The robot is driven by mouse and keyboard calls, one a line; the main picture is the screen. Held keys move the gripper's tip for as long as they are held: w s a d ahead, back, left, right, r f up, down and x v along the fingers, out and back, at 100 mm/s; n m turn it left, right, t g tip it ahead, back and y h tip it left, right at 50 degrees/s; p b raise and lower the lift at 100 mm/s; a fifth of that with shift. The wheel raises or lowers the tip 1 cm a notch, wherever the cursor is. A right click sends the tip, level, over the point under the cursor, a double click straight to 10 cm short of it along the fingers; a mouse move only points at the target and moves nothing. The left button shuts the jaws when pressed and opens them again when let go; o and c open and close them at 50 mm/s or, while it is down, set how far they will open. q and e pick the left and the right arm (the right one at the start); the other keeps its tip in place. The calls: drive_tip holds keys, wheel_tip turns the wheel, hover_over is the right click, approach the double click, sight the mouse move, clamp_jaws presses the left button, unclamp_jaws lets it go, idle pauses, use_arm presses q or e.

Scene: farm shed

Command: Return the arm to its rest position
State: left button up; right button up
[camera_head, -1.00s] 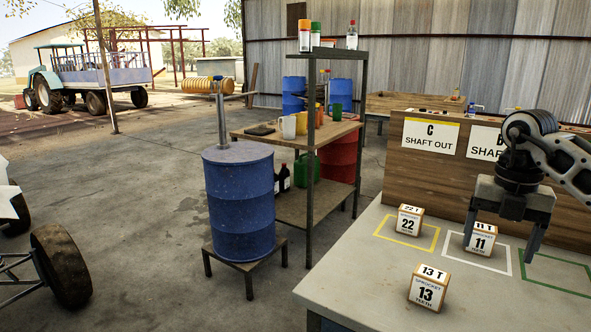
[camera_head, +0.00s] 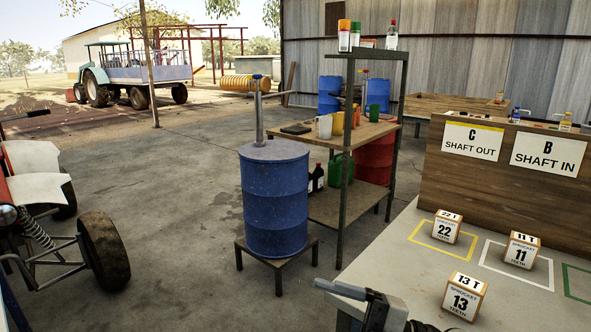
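My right gripper (camera_head: 345,296) is low at the bottom edge, over the near left corner of the workbench (camera_head: 402,275). It points left, and one finger shows at the outer end of its palm, spread as when open. The other finger is cut off by the frame edge. I see nothing held. The rest of my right arm is mostly out of view. My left gripper is not in view.
Sprocket boxes 22 (camera_head: 446,227), 11 (camera_head: 520,250) and 13 (camera_head: 465,296) stand on the bench, right of the gripper. A blue barrel (camera_head: 273,200) and a shelf rack (camera_head: 325,208) stand left of the bench.

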drive_tip(key=s+d+f+m+t+h, duration=0.1)
drive_tip(key=d+f+m+t+h, duration=0.35)
drive_tip(key=m, duration=0.45)
drive_tip(key=d+f+m+t+h, duration=0.1)
drive_tip(key=f+m+t+h, duration=0.2)
drive_tip(key=m+t+h, duration=0.45)
drive_tip(key=s+d+f+m+g+h, duration=0.3)
drive_tip(key=s+f+m+g, duration=0.3)
drive_tip(key=s+f+m, duration=0.3)
wheel_tip(320, 180, down, 5)
drive_tip(key=s+d, duration=0.1)
drive_tip(key=s, duration=0.2)
drive_tip(key=shift+r+h, duration=0.15)
drive_tip(key=shift+h, duration=0.15)
